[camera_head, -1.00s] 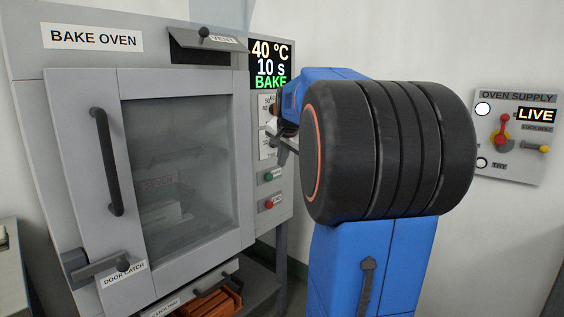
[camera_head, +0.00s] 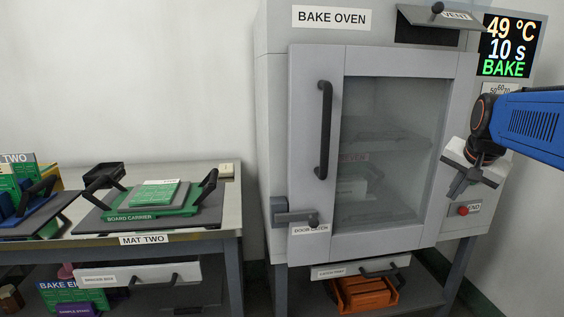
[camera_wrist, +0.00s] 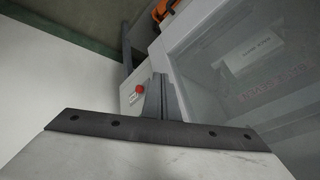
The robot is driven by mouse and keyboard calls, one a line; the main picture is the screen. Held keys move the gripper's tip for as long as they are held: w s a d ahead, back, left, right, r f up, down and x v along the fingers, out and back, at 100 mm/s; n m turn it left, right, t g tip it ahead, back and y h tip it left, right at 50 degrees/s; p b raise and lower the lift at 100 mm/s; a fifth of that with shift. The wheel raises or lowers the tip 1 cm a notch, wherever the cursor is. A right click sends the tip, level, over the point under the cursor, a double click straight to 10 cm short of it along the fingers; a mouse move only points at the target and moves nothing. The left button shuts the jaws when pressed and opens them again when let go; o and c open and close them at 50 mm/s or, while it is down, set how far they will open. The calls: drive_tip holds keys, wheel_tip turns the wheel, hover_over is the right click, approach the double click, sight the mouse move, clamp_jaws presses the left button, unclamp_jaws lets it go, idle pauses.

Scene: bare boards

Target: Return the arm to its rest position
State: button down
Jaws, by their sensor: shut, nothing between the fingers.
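My gripper (camera_head: 458,188) is at the right, in front of the right edge of the bake oven's front (camera_head: 276,105). It hangs tilted down from my blue arm, which comes in from the right edge. Its fingers are together and empty. The wrist view shows the closed fingers (camera_wrist: 161,98) pointing toward the oven front, with a red button (camera_wrist: 139,88) just left of them. The same red button (camera_head: 463,211) shows below the gripper in the head view. The gripper hides part of the control strip; whether it touches the oven cannot be told.
The oven door (camera_head: 310,190) is shut, its handle (camera_head: 324,130) at left. The display (camera_head: 511,47) reads 49 °C, 10 s, BAKE. At left, a table (camera_head: 230,185) bears a board carrier (camera_head: 140,218). An orange item (camera_head: 364,293) lies beneath the oven. The wall between table and oven is bare.

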drive_tip(key=s+a+f+n+g+y, duration=0.1)
drive_tip(key=s+a+f+n+y, duration=0.1)
drive_tip(key=s+a+f+n, duration=0.8)
drive_tip(key=s+a+f, duration=0.7)
drive_tip(key=s+a, duration=0.3)
drive_tip(key=s, duration=0.1)
drive_tip(key=shift+n, duration=0.3)
